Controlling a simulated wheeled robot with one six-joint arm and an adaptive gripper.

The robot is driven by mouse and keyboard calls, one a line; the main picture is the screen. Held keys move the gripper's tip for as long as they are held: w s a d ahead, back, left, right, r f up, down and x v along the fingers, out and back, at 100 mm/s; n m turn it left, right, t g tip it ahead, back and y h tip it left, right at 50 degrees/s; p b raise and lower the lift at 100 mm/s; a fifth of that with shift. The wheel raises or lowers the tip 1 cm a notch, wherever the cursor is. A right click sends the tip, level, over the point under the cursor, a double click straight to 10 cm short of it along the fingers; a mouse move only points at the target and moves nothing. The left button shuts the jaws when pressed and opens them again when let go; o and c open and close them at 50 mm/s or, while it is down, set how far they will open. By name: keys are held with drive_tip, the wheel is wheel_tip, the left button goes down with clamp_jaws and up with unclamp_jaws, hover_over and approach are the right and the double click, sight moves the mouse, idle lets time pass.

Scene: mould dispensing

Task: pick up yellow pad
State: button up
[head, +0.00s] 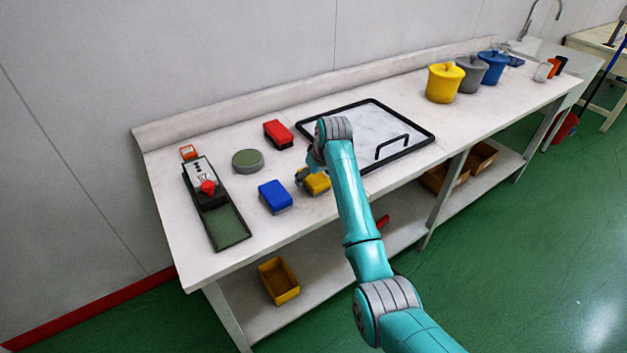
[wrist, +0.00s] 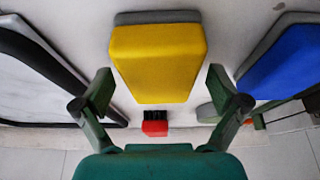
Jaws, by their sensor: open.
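The yellow pad (head: 318,184) lies on the white bench, partly hidden by my arm in the head view. In the wrist view the yellow pad (wrist: 158,62) has a grey base edge and sits ahead of and between my open fingers. My gripper (wrist: 162,90) is open and empty, with one finger towards each side of the pad and no clear contact. In the head view my gripper (head: 304,177) is mostly hidden behind my arm at the pad.
A blue pad (head: 274,196) lies close to the left, a red pad (head: 278,133) behind. Yellow, grey and blue lidded pots stand far right.

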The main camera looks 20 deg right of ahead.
drive_tip(key=shift+f, duration=0.25)
idle(0.4)
drive_tip(key=c, duration=1.3)
